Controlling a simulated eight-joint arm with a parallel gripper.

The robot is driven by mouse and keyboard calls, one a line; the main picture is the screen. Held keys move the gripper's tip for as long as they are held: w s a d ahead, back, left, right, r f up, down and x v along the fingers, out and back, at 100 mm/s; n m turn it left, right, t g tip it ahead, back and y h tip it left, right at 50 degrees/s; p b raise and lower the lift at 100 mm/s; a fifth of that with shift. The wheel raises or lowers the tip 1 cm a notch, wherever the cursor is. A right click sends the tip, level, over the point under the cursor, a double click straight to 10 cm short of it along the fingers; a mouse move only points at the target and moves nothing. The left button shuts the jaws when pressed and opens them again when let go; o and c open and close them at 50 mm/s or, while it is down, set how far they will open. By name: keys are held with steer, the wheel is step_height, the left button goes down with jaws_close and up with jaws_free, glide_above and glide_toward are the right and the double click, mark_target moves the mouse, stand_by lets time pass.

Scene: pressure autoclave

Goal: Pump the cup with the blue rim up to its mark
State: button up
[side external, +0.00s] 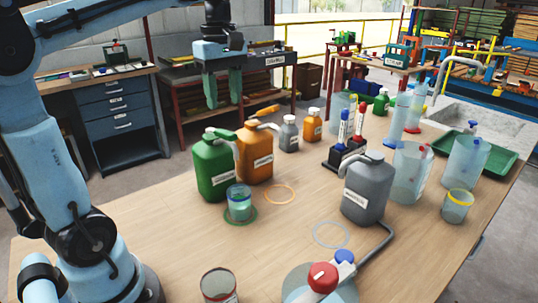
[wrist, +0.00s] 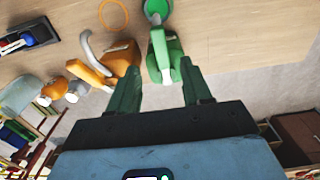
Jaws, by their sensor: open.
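A clear cup with a blue rim (side external: 239,204) stands upright on a green ring (side external: 253,219), with teal liquid inside. Its fill mark is too small to make out. The green pump jug (side external: 213,172) stands just behind it, its spout toward the cup. An orange pump jug (side external: 257,160) and a grey pump jug (side external: 366,191) stand to the right. My gripper (side external: 224,103) is open and empty, with green fingers, above and behind the green jug. In the wrist view the green jug (wrist: 164,62) and orange jug (wrist: 122,58) show beyond the fingers.
An orange ring (side external: 280,194) and a pale blue ring (side external: 331,235) lie empty on the table. A yellow-rimmed cup (side external: 457,207) and clear beakers (side external: 411,172) stand right. A dark-rimmed cup (side external: 219,284) and a red-knobbed device (side external: 322,277) are in front. The table's front left is clear.

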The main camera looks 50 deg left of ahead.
mark_target(227, 132)
steer(key=shift+f, duration=3.95)
jaws_close()
